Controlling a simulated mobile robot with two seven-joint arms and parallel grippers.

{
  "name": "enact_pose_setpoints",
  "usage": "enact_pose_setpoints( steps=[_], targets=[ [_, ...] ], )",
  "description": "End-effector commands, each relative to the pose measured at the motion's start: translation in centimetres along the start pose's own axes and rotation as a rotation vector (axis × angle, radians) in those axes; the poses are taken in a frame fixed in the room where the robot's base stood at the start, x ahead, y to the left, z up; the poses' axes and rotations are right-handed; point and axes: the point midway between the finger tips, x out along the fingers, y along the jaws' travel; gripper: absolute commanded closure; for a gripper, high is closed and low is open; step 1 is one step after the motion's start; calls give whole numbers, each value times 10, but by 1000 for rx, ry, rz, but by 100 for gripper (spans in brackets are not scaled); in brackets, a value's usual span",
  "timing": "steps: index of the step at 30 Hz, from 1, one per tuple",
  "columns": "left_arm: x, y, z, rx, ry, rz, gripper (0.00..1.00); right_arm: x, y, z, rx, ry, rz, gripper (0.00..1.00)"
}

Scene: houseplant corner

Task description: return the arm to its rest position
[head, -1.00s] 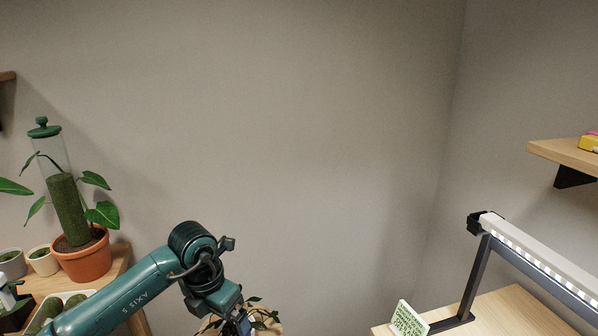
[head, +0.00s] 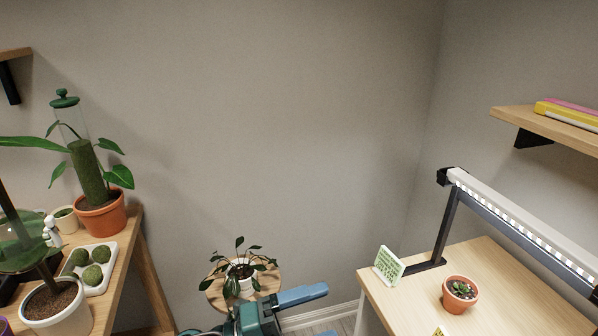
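My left arm shows at the bottom centre of the head view. A blue finger of my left gripper (head: 303,295) points to the right, in front of the small round stool (head: 214,294). Only one finger can be made out, so its opening is unclear, and the rest of the arm is cut off by the lower edge. My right gripper is out of view.
A potted plant (head: 240,275) stands on the stool. At left, a wooden bench (head: 122,250) bears a terracotta pot (head: 101,218) and a tray of moss balls (head: 103,285). At right, a table (head: 400,300) holds a lamp (head: 520,229), a card (head: 388,266) and a succulent (head: 460,293).

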Motion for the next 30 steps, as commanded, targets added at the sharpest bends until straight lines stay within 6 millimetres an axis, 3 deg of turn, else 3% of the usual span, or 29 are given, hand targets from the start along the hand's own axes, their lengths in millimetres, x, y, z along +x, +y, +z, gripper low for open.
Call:
enact_pose_setpoints(
  steps=[2, 4, 7, 9, 13, 15, 19, 30],
  targets=[
    [-21, -8, 13, -238, -230, -165, 3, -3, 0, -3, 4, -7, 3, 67],
    [-50, 0, 29, -452, -442, -272, 3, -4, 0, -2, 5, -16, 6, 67],
    [-104, 36, 39, -774, -749, -362, 3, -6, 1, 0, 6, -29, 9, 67],
    [-140, 70, 31, -988, -942, -385, 3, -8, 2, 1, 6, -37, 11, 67],
    [-186, 121, -1, -1291, -1184, -373, 3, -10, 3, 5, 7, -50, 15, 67],
    [-200, 140, -19, -1406, -1264, -358, 3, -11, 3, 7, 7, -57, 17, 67],
    [-214, 157, -40, -1524, -1339, -335, 3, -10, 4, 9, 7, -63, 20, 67],
    [-215, 160, -44, -1542, -1351, -331, 3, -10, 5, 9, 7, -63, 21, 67]
  ],
)
